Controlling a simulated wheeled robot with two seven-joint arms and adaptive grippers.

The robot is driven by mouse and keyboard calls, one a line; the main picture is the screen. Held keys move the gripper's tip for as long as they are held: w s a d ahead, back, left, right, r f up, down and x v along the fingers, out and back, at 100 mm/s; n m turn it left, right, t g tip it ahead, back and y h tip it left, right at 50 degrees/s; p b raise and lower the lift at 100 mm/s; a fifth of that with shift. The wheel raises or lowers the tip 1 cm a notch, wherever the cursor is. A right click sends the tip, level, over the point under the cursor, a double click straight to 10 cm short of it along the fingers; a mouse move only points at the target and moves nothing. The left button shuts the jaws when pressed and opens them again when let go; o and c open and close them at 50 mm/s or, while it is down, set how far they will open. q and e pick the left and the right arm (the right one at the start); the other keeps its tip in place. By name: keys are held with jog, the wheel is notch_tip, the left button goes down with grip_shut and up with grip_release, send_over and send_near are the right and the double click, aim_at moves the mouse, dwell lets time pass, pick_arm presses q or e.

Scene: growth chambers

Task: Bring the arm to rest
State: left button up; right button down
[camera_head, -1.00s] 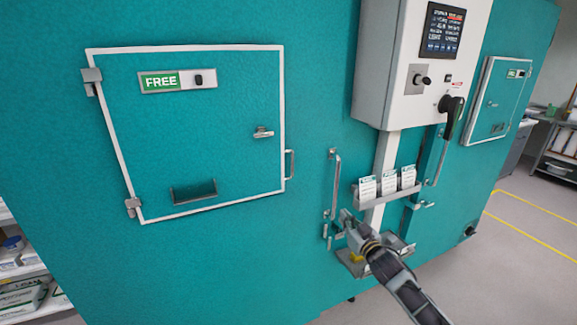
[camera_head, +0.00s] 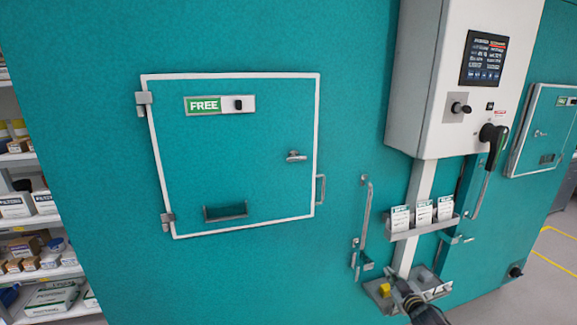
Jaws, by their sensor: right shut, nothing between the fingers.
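My right gripper (camera_head: 402,286) shows at the bottom, right of centre, at the end of my dark arm that comes in from the bottom edge. It is over or beside the small grey lower tray (camera_head: 376,292) on the teal chamber wall. I see nothing held in it; its fingertips are small and hard to make out. My left gripper is out of the picture.
A closed chamber door (camera_head: 255,160) marked FREE is at left centre. A white control box (camera_head: 450,130) with a screen and black handle (camera_head: 486,160) juts out at right. A card rack (camera_head: 421,230) and a vertical bar handle (camera_head: 363,215) are near the gripper. Shelves (camera_head: 42,220) stand at far left.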

jog(key=s+d+f+g+h, duration=0.1)
jog(key=s+d+f+g, duration=0.3)
jog(key=f, duration=0.6)
jog(key=s+d+f+m+h, duration=0.1)
jog(key=s+f, duration=0.4)
jog(key=f, duration=0.6)
jog(key=s+d+f+g, duration=0.25)
jog(key=s+f, duration=0.25)
jog(key=f, duration=0.5)
jog(key=s+a+f+m+g, duration=0.1)
jog(key=s+a+f+g, duration=0.15)
jog(key=s+f, duration=1.35)
jog(key=s+a+f+g, duration=0.2)
jog(key=s+a, duration=0.3)
jog(key=s, duration=0.6)
jog(key=s+a+f+g, duration=0.1)
jog(key=s+a+f, duration=0.3)
jog(key=s, duration=0.7)
jog(key=s+a+f+m+g+y, duration=0.1)
jog(key=s+a+f+g, duration=0.1)
jog(key=s+a, duration=0.4)
jog(key=s+f, duration=0.1)
jog(key=s, duration=0.4)
jog(key=shift+g, duration=0.3)
jog(key=shift+s, duration=0.1)
